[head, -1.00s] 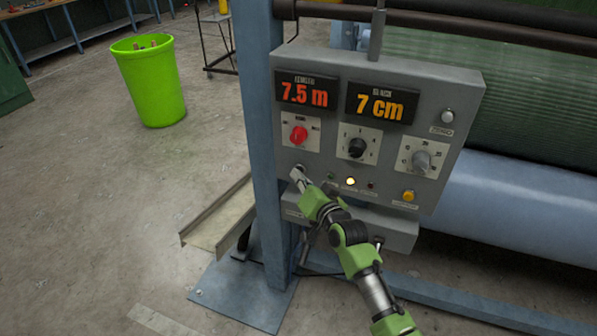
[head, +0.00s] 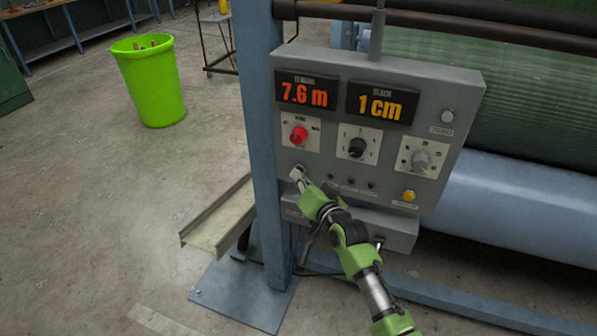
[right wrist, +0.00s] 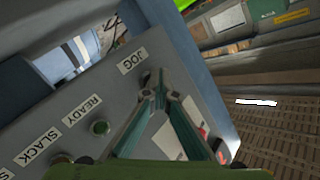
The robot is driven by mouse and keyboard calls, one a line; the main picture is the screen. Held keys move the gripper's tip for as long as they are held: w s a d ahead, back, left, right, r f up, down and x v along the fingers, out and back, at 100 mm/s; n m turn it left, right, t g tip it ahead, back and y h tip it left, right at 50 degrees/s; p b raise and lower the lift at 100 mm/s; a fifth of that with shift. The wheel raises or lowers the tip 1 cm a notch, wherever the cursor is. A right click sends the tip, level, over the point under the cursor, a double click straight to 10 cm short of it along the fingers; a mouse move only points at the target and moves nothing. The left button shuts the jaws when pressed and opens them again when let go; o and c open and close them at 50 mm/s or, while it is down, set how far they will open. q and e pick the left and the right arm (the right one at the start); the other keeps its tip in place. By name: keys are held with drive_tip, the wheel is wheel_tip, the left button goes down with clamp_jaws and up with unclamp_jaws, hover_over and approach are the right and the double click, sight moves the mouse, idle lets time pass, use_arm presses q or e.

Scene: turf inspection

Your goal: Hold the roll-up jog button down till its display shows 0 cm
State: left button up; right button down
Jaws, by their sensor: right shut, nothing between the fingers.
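The grey control panel (head: 440,85) carries a red display (head: 303,94) reading 7.6 m and an amber display (head: 380,104) reading 1 cm. My right gripper (head: 298,174) is shut and empty, its fingertips at the panel's lower left. In the right wrist view the fingertips (right wrist: 156,90) meet the panel beside the JOG label (right wrist: 131,62). The jog button is hidden by the fingertips, so how far it is pressed does not show. My left gripper is not in view.
Above my gripper are a red knob (head: 299,135) and a black dial (head: 357,147). A grey dial (head: 421,160) and yellow button (head: 409,195) sit to the right. A blue post (head: 262,130) stands left of the panel. A green bin (head: 150,85) stands on open floor.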

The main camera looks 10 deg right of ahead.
idle(0.3)
drive_tip(key=shift+s+a+p, duration=0.45)
drive_tip(key=shift+s+p, duration=0.3)
drive_tip(key=shift+s, duration=0.05)
drive_tip(key=s+a+p, duration=0.1)
drive_tip(key=s+p, duration=0.1)
drive_tip(key=s+a+p, duration=0.1)
drive_tip(key=s, duration=0.1)
drive_tip(key=shift+s+a, duration=0.1)
drive_tip(key=shift+a, duration=0.25)
